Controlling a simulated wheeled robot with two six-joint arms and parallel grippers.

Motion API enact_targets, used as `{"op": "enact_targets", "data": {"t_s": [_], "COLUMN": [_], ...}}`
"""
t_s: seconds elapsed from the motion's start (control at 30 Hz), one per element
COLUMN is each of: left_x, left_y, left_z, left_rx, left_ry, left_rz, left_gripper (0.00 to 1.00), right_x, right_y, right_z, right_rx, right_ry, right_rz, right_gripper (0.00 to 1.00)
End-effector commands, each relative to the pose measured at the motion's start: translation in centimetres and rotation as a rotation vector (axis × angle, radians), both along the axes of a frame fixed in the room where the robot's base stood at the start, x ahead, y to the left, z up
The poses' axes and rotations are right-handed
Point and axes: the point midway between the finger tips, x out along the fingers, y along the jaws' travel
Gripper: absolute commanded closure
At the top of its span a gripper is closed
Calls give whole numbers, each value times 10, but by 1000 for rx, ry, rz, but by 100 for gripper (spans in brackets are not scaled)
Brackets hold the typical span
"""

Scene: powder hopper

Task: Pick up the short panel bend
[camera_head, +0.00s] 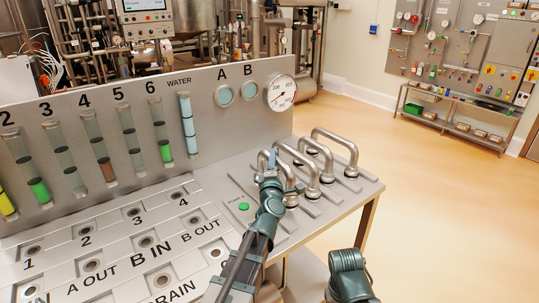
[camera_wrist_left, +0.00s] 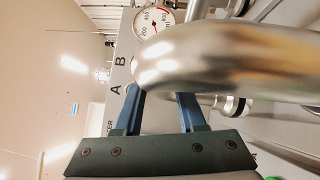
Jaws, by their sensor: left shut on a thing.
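Several U-shaped steel panel bends stand in a row on the right end of the steel bench. The nearest bend (camera_head: 290,178), on the left of the row, is at my left gripper (camera_head: 271,163), whose fingers are shut on it. In the left wrist view the curved bend (camera_wrist_left: 225,58) crosses close in front of the two blue fingers of my left gripper (camera_wrist_left: 160,98). The fingers partly hide behind it. The bend still appears down at the bench, close to its neighbours. My right gripper is out of the picture; only a dark green arm part shows at the bottom.
Other bends (camera_head: 335,140) stand close on the right. A steel panel with sight tubes and a round gauge (camera_head: 281,93) rises behind. A green button (camera_head: 244,206) and labelled ports lie on the left. Open floor (camera_head: 440,210) is on the right.

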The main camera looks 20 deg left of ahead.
Motion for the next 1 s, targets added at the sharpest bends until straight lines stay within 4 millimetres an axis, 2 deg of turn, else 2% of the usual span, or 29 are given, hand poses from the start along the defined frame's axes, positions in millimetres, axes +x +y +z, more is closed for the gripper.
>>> {"op": "enact_targets", "data": {"t_s": [0.03,0.1,0.4,0.63,1.0], "left_x": [-16,-30,-74,-88,-90], "left_y": [-8,-18,-49,-60,-61], "left_z": [3,4,9,10,10], "left_rx": [-1,-1,0,0,1], "left_ry": [0,0,0,0,0], "left_rz": [-2,-2,-1,0,1], "left_gripper": [100,100,100,100,100], "right_x": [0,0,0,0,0], "right_y": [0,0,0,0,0], "right_z": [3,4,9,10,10], "right_rx": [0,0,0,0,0], "right_ry": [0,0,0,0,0], "right_rz": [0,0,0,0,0], "right_gripper": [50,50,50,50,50]}}
